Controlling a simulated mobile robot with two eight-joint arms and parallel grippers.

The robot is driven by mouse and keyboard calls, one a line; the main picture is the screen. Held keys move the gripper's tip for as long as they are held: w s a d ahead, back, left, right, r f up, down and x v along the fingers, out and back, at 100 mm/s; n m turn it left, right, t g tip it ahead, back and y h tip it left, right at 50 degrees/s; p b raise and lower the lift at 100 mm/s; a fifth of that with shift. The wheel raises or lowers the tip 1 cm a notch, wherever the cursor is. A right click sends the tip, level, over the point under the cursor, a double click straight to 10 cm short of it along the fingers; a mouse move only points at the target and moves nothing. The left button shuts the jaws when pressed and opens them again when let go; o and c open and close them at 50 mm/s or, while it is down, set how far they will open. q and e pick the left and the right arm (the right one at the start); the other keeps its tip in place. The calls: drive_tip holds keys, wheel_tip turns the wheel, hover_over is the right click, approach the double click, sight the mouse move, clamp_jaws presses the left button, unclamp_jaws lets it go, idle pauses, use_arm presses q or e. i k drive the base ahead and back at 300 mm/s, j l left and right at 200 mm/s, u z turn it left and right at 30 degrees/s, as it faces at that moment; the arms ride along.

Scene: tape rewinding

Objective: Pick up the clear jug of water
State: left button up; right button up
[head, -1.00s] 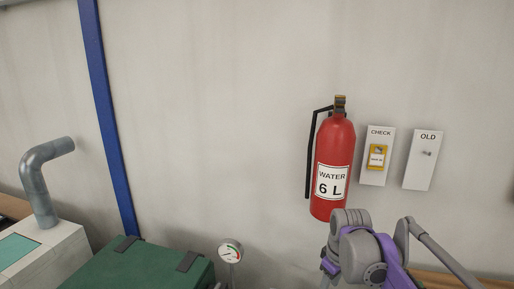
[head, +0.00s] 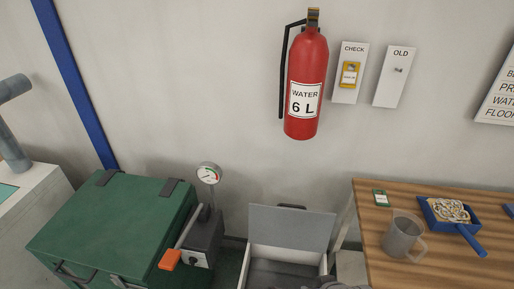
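A clear, greyish jug (head: 403,236) with a handle on its right side stands upright on a wooden table (head: 385,272) at the lower right of the head view. How much water is in it is hard to tell. No gripper is touching it. Neither of my grippers shows; only a small grey part, probably of my arm, shows at the bottom edge near the middle.
A blue dustpan (head: 434,217) holding pale curly scraps lies right of the jug. An open grey box (head: 290,227), a gauge (head: 209,173) and a green chest (head: 115,225) stand left. A red extinguisher (head: 306,75) hangs on the wall.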

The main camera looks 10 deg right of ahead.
sight(404, 229)
drive_tip(key=z, duration=1.75)
drive_tip(key=i+l+u, duration=0.15)
drive_tip(key=l, duration=0.2)
drive_tip(key=i+l+u, duration=0.15)
drive_tip(key=l, duration=0.2)
drive_tip(key=l+u, duration=0.15)
drive_tip(key=l, duration=0.25)
drive_tip(key=u, duration=1.2)
drive_tip(key=i+l, duration=0.05)
